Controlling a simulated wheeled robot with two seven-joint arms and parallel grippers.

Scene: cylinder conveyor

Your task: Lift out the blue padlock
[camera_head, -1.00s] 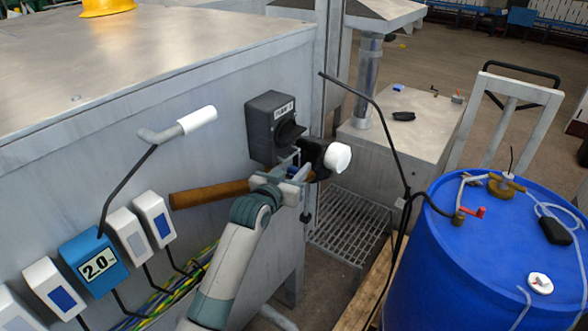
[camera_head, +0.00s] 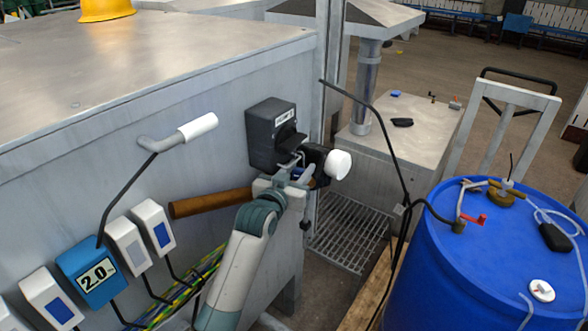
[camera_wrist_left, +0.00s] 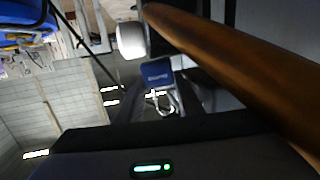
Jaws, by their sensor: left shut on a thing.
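The blue padlock (camera_wrist_left: 157,72) shows in the left wrist view between my left gripper's fingers, with its metal shackle (camera_wrist_left: 160,103) nearer the camera. My left gripper (camera_head: 290,177) is shut on the padlock just below the black switch box (camera_head: 272,133) on the grey cabinet wall. In the head view only a sliver of blue (camera_head: 296,172) shows between the fingers. A thin metal loop (camera_head: 293,158) is just above it. I cannot tell whether the shackle still passes through anything. My right gripper is not in view.
A wooden handle (camera_head: 210,201) runs close beside the gripper. A white-ended black knob (camera_head: 338,164) is right of it. A bent pipe handle (camera_head: 178,133) juts from the wall. A blue drum (camera_head: 480,260) with a thin hose stands at right.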

